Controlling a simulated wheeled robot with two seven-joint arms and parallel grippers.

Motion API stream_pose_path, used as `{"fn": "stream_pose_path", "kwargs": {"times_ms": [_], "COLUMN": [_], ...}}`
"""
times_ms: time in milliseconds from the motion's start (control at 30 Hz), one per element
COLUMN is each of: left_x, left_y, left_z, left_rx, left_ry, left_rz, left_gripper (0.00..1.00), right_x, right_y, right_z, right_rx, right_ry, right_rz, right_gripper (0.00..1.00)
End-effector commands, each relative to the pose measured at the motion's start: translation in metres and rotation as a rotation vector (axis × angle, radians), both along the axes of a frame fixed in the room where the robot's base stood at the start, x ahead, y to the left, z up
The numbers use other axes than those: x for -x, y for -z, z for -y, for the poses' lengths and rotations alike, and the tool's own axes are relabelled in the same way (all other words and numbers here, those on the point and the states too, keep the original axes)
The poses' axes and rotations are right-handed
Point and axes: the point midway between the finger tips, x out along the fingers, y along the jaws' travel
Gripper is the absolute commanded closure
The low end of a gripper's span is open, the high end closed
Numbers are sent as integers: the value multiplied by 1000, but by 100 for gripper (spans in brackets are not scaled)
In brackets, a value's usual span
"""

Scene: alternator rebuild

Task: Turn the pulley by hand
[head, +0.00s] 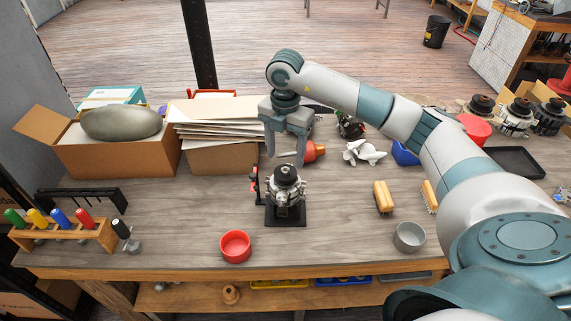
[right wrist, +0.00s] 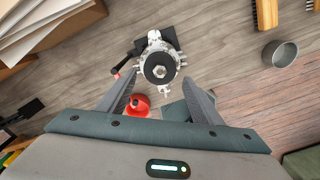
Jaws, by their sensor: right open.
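The alternator (head: 285,195) stands upright on a black base plate (head: 286,221) in the middle of the bench. Its pulley (head: 286,172) is the dark disc on top, with a light nut at its centre; it also shows from above in the right wrist view (right wrist: 160,68). My right gripper (head: 285,159) is open and empty, fingers pointing down, just above the pulley in the head view. In the right wrist view the open fingers (right wrist: 160,77) lie to either side below the pulley; I cannot tell whether they touch it. My left gripper is not in view.
A red-handled clamp (head: 255,185) stands close on the alternator's left. A red bowl (head: 236,246) lies in front, a metal cup (head: 409,236) and brush (head: 383,197) to the right. A screwdriver rack (head: 65,234) and cardboard box (head: 130,160) are at left. Bench around the alternator is partly clear.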

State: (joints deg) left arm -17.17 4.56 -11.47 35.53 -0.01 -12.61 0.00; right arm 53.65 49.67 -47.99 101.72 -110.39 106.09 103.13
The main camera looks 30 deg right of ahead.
Motion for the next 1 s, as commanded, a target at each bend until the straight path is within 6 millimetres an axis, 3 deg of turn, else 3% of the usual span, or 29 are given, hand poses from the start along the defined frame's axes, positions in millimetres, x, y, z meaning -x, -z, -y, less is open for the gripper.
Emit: {"fn": "stream_pose_path", "kwargs": {"times_ms": [200,400,833,1000], "left_x": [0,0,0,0], "left_y": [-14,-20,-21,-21], "left_z": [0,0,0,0], "left_rx": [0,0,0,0], "left_ry": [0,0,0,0], "left_rz": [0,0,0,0], "left_gripper": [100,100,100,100], "right_x": [1,0,0,0], "right_y": [33,53,61,61], "right_z": [0,0,0,0], "right_rx": [0,0,0,0], "right_ry": [0,1,0,0], "right_rz": [-3,-1,0,0], "right_gripper": [40,40,40,79]}}
